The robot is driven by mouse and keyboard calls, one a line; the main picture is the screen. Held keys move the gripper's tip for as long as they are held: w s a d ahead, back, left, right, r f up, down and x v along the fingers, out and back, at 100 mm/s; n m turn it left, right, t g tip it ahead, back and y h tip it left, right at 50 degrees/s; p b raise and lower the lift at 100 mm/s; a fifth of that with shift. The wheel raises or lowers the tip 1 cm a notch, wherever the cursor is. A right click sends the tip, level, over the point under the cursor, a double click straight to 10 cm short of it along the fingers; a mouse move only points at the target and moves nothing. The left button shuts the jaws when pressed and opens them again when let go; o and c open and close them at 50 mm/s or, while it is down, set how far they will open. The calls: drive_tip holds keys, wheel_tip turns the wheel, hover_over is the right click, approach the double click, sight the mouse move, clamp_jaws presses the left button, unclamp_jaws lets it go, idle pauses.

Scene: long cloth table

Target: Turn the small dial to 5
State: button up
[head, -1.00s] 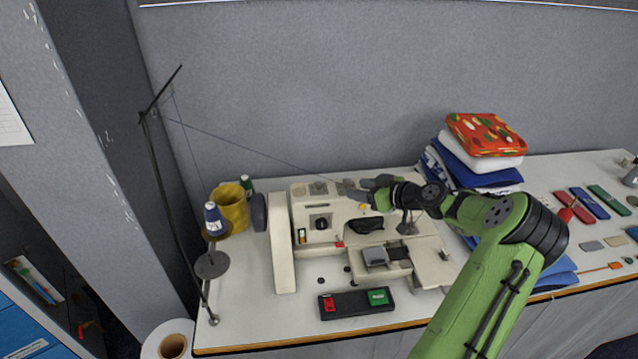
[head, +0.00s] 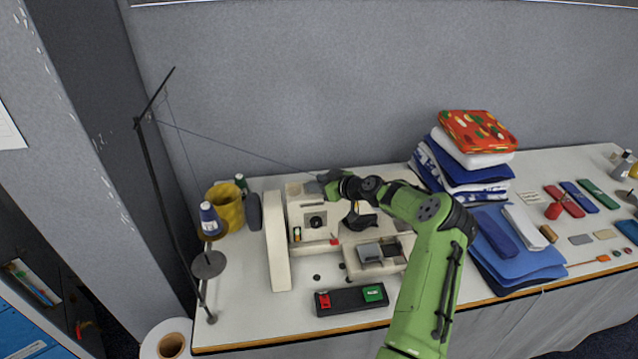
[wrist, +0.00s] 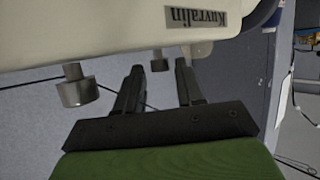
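The white sewing machine (head: 279,245) stands on the table. A round dark dial (head: 316,221) shows on its front; its numbers are too small to read, and I cannot tell if it is the small dial. My gripper (head: 325,180) is over the top of the machine, above and behind that dial. In the wrist view my gripper's two dark fingers (wrist: 159,82) are apart, with nothing clearly held between them. A grey metal knob (wrist: 78,88) is left of the fingers, and a smaller knob (wrist: 160,62) shows beyond them, near their tips.
A thread runs from the stand towards my gripper. A red-green switch box (head: 350,299) is in front. Folded cloths (head: 470,172) are stacked right.

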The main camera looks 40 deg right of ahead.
clamp_jaws()
drive_tip(key=shift+a+h, duration=0.1)
drive_tip(key=shift+h, duration=0.2)
